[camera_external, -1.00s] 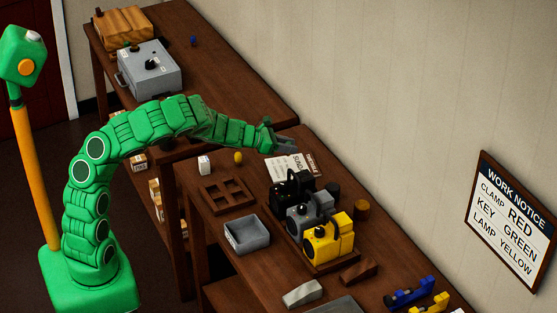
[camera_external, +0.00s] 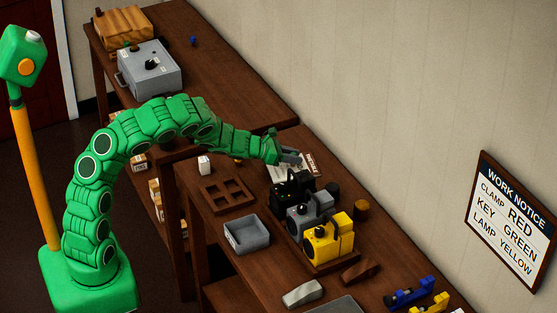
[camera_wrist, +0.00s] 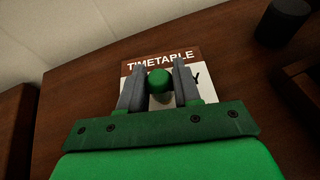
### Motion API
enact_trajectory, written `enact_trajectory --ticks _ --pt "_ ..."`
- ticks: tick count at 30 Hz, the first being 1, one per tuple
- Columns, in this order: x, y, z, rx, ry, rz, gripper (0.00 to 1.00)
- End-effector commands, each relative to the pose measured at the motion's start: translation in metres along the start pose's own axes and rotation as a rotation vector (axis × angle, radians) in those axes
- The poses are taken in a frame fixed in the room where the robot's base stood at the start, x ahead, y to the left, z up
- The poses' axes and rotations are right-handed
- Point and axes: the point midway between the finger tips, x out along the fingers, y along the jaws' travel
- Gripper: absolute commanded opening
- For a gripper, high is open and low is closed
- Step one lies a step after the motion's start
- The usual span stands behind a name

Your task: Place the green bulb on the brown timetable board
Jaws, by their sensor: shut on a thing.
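The green bulb (camera_wrist: 158,81) is between the two grey fingers of my gripper (camera_wrist: 158,84) in the wrist view, and the gripper is shut on it. The brown timetable board (camera_wrist: 190,51), with a white sheet and the word TIMETABLE on a brown band, lies behind and below the bulb in that view. In the external view my gripper (camera_external: 290,157) is over the timetable board (camera_external: 310,161), part of which it hides. The bulb cannot be made out there. Whether the bulb touches the board I cannot tell.
Just in front of the board stand black (camera_external: 291,189), grey (camera_external: 302,221) and yellow (camera_external: 321,245) lever units in a row. A brown compartment tray (camera_external: 227,194) and a grey bin (camera_external: 246,236) are to the left. A dark cylinder (camera_wrist: 284,20) stands right of the board.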

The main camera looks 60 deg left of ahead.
Motion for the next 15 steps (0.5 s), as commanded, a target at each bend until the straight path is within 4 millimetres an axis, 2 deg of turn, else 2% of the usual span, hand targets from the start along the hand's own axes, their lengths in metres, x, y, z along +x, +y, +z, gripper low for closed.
enact_trajectory --ticks 9,10,14,15 --pt "0.0009 -0.0001 -0.003 0.0 0.001 -0.001 0.04" --pt "0.0009 -0.0002 -0.0027 0.0 0.001 -0.001 0.37" --pt "0.0009 -0.0002 -0.0024 0.0 0.001 -0.001 0.57" --pt "0.0008 -0.0002 -0.0024 0.0 0.001 -0.001 0.58"
